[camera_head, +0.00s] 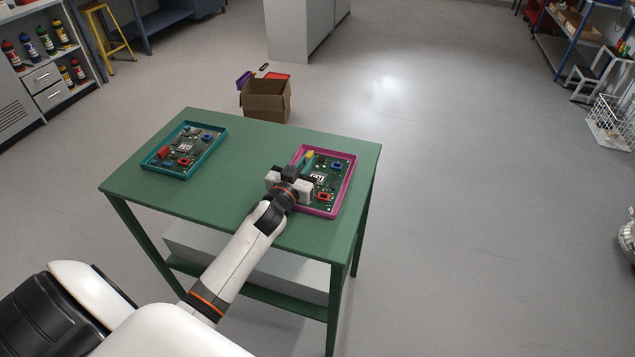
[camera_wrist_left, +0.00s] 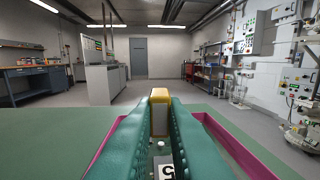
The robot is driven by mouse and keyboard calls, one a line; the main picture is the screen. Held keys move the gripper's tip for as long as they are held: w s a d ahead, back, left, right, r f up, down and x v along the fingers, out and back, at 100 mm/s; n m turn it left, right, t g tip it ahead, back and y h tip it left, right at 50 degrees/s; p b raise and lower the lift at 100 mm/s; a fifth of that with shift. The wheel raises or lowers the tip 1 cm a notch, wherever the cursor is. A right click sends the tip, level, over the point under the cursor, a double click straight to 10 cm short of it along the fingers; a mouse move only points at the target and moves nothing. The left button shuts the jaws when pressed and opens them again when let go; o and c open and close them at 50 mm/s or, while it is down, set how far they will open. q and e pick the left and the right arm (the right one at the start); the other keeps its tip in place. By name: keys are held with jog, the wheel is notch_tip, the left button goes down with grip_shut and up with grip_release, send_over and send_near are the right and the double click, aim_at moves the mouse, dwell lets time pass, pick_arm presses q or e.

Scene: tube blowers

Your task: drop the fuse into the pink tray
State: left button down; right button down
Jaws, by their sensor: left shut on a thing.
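The pink tray (camera_head: 346,187) lies on the right part of the green table, with a green circuit board inside it. My left gripper (camera_head: 308,160) reaches over the tray from its left side. Its teal fingers are shut on the fuse (camera_head: 310,154), a small yellow-capped piece. In the left wrist view the fuse (camera_wrist_left: 159,111) stands between the fingertips (camera_wrist_left: 159,120), and the pink tray's wall (camera_wrist_left: 240,152) shows below them. Part of the board and the tray's left wall are hidden by the gripper. My right gripper is not in view.
A teal tray (camera_head: 216,150) with another circuit board lies on the left of the green table (camera_head: 240,150). The table top between the trays is clear. An open cardboard box (camera_head: 266,103) stands on the floor behind the table.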

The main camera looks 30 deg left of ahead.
pick_arm(q)
jog(key=c, duration=1.4)
grip_release()
jog(key=shift+s, duration=0.1)
jog(key=shift+s+d, duration=0.1)
jog(key=shift+s, duration=0.25)
jog(key=s, duration=0.3)
jog(key=s+d, duration=0.1)
jog(key=s, duration=0.7)
jog(key=shift+d+b, duration=0.3)
jog(key=shift+b, duration=0.05)
